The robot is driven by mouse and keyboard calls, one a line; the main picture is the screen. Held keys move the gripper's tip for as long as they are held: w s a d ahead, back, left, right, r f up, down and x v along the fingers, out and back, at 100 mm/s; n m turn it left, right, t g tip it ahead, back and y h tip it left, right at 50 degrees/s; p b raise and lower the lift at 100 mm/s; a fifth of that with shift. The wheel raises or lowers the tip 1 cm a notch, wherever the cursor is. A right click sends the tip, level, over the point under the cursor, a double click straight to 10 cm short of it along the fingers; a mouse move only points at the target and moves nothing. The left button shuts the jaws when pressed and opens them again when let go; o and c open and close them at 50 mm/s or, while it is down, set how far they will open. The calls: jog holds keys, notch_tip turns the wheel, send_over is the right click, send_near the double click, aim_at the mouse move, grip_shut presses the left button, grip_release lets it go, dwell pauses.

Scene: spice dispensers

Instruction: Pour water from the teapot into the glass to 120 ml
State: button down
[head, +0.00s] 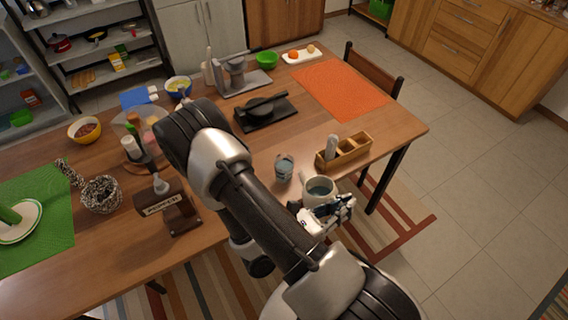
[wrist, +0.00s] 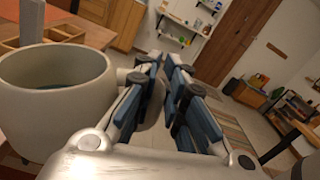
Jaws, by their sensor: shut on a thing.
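The pale, round teapot (head: 317,188) is near the table's front edge in the head view, with blue-grey water inside. It fills the left of the wrist view (wrist: 50,110), its open top showing. My gripper (head: 338,210) is at its right side, shut on its handle; the fingers (wrist: 168,95) partly hide the handle. The teapot looks close to upright, and no stream of water shows. The glass (head: 284,167) stands on the table, just left of and behind the teapot, apart from it. It looks bluish inside; its level is too small to read.
A wooden compartment box (head: 345,151) stands close behind the teapot. A black tray with a dark pan (head: 266,110) lies farther back. A wooden dispenser stand (head: 170,207) is left of my arm. An orange mat (head: 340,90) covers the back right. Bare table (head: 300,138) surrounds the glass.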

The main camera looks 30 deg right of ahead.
jog(key=shift+s+f+m, duration=1.2)
jog(key=shift+f+m, duration=0.1)
jog(key=shift+f, duration=0.6)
jog(key=r+p, duration=0.1)
jog(key=r, duration=0.1)
jog(key=r+p, duration=0.2)
jog(key=shift+d+r, duration=0.2)
jog(key=shift+r, duration=0.2)
jog(key=shift+s, duration=0.1)
